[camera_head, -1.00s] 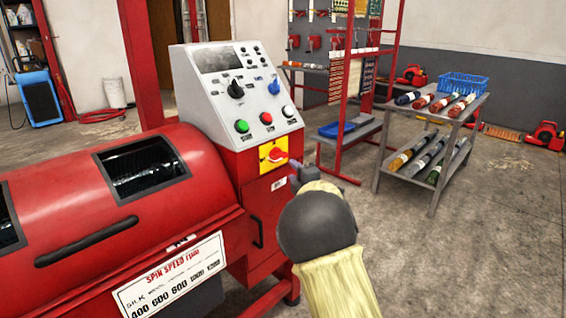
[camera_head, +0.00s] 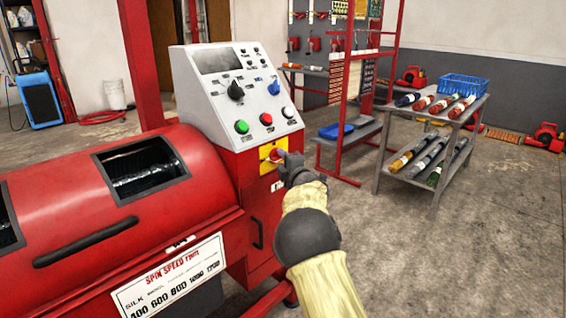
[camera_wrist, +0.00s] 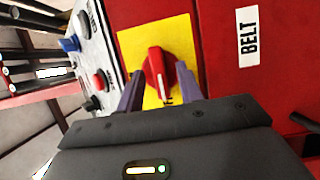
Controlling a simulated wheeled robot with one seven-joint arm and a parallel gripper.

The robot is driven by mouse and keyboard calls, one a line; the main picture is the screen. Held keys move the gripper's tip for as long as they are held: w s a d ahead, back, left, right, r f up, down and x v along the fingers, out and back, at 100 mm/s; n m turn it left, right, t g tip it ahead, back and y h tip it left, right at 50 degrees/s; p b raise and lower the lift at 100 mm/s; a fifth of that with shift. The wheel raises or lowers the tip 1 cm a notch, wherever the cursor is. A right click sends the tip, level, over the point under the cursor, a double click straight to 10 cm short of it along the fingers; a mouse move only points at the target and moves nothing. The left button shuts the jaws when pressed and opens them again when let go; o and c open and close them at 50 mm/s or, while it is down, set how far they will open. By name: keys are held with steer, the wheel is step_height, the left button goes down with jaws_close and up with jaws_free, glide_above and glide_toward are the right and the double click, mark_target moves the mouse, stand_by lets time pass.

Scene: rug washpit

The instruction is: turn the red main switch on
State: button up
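The red main switch (camera_head: 274,156) is a rotary knob on a yellow plate on the red front of the washing machine, below the sloped control panel. In the wrist view the red knob (camera_wrist: 157,75) stands out from the yellow plate (camera_wrist: 183,40), its handle nearly upright in the picture with a slight tilt. My gripper (camera_head: 283,158) is at the switch from the right. In the wrist view my gripper (camera_wrist: 159,76) has its two fingers apart, one on each side of the knob. I cannot tell whether either finger touches it. My gripper partly hides the knob and plate in the head view.
The control panel (camera_head: 222,64) above carries a green button (camera_head: 241,126), a red button (camera_head: 266,119), a white button (camera_head: 288,112) and selector knobs. A BELT label (camera_wrist: 248,37) is beside the plate. A grey cart (camera_head: 433,107) with rolls stands right; floor between is clear.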

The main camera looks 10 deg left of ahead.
jaws_close()
steer(key=shift+r+m+p, duration=0.2)
steer(key=shift+m+p, duration=0.1)
steer(key=shift+p, duration=0.7)
steer(key=shift+w+d+r+m+g+y+p, duration=0.2)
steer(key=shift+m+g+p, duration=1.5)
steer(key=shift+p, duration=3.2)
steer(key=shift+w+d+f+m+g+y+p, duration=0.1)
steer(key=shift+m+g+y+p, duration=0.45)
steer(key=shift+m+p, duration=3.2)
steer(key=shift+w+d+r+m+g+y+p, duration=0.1)
steer(key=shift+m+g+p, duration=1.05)
steer(key=shift+p, duration=4.95)
steer(key=shift+a, duration=0.1)
